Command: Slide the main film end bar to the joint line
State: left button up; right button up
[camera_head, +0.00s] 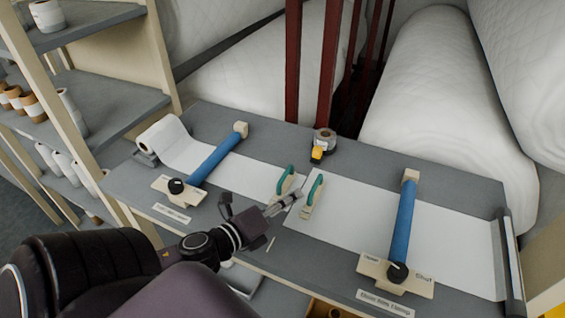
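The main film (345,218) is the white sheet on the right of the grey table. Its end bar (308,210), pale with a teal handle, lies across the film's left end. A second pale bar with a teal handle (287,180) lies just left of it on the left white sheet (250,178). A narrow gap separates the two bars; I cannot make out a marked joint line there. My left gripper (286,202) reaches in from the lower left, its tips close to the near ends of both bars. Finger spacing and contact are unclear. My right gripper is not in view.
Blue clamp rollers (216,158) and (403,222) cross the sheets, each with a black knob. A tape dispenser (322,147) stands behind the bars. A white roll (165,140) sits at the table's left end. Shelves are left; red posts and large wadding rolls (435,100) stand behind.

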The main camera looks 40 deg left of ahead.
pick_arm(q)
jog(key=shift+v, duration=1.3)
